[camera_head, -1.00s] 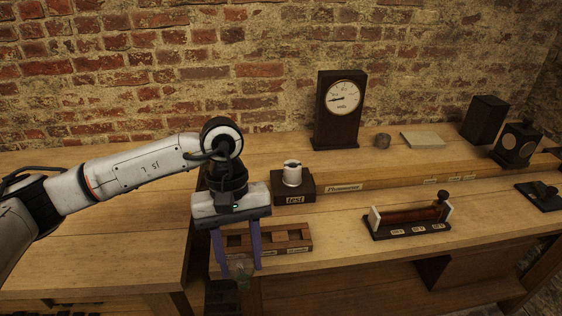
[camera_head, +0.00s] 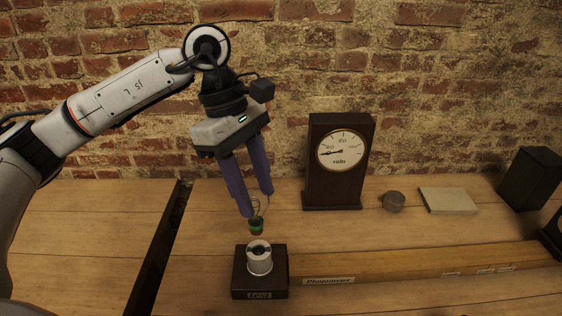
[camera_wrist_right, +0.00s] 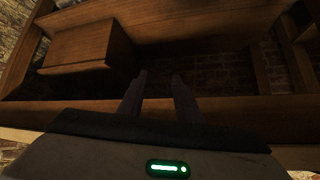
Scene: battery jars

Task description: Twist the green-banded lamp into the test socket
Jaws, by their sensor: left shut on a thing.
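My left gripper (camera_head: 259,203) is shut on the green-banded lamp (camera_head: 256,226) and holds it in the air, its green part pointing down. The lamp's glass is thin and clear, partly hidden by the purple fingers. The test socket (camera_head: 260,260) is a silvery cup on a dark block labelled "test" (camera_head: 259,295). The lamp is just above the socket in the picture and apart from it. My right gripper (camera_wrist_right: 160,80) shows in the right wrist view, its fingers apart with nothing between them.
A dark-cased dial meter (camera_head: 338,165) stands behind and to the right of the socket. A wooden rail (camera_head: 420,264) with a "Photometer" label runs right from the block. A dark gap crosses the bench at left.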

